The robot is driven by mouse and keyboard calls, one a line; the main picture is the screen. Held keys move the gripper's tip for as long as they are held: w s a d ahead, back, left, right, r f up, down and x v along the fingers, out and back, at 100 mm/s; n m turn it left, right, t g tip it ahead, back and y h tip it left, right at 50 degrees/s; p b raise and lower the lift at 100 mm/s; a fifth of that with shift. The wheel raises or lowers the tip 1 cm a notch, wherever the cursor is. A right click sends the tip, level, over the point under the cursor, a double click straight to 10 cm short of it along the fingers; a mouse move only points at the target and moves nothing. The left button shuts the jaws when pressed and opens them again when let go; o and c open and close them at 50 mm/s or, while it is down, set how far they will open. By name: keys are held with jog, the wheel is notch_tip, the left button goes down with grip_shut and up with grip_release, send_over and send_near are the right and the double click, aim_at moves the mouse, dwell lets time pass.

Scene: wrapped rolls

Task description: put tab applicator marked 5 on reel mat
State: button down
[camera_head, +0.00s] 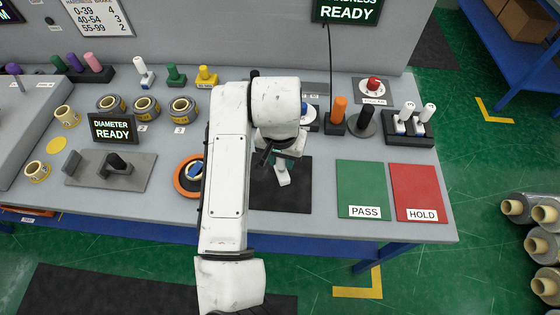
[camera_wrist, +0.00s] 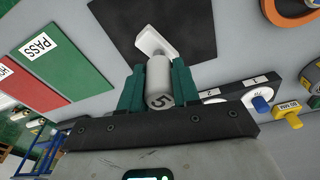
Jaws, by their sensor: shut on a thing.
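The tab applicator marked 5 (camera_wrist: 160,78) is a white cylinder handle with a flat white foot, and the 5 shows on its end. My gripper (camera_wrist: 158,66) is shut on its handle, with one teal finger on each side. In the head view the applicator's white foot (camera_head: 283,179) shows below my gripper (camera_head: 283,160), over the black reel mat (camera_head: 285,201). The mat also shows in the wrist view (camera_wrist: 112,28), behind the foot. I cannot tell whether the foot touches the mat. My arm hides the mat's left part in the head view.
A green PASS mat (camera_head: 361,185) and a red HOLD mat (camera_head: 419,188) lie right of the reel mat. An orange roll (camera_head: 184,184) lies left of it, partly behind my arm. A black holder (camera_head: 408,137) with white applicators and an orange-handled tool (camera_head: 338,112) stand behind.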

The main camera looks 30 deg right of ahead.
aim_at(280, 165)
jog(key=shift+w+f, duration=0.25)
jog(key=shift+w+f+p, duration=0.1)
jog(key=shift+f+p, duration=0.45)
jog(key=shift+f, duration=1.05)
jog(key=shift+f, duration=0.1)
jog(key=shift+f, duration=0.15)
jog(key=c, duration=0.8)
grip_release()
jog(key=r, duration=0.4)
jog(key=r+b, duration=0.1)
jog(key=r, duration=0.3)
jog(key=s+a+r, duration=0.1)
jog(key=r, duration=0.3)
jog(key=shift+a+r+b, duration=0.1)
jog(key=shift+r+b, duration=0.1)
jog(key=shift+b, duration=0.15)
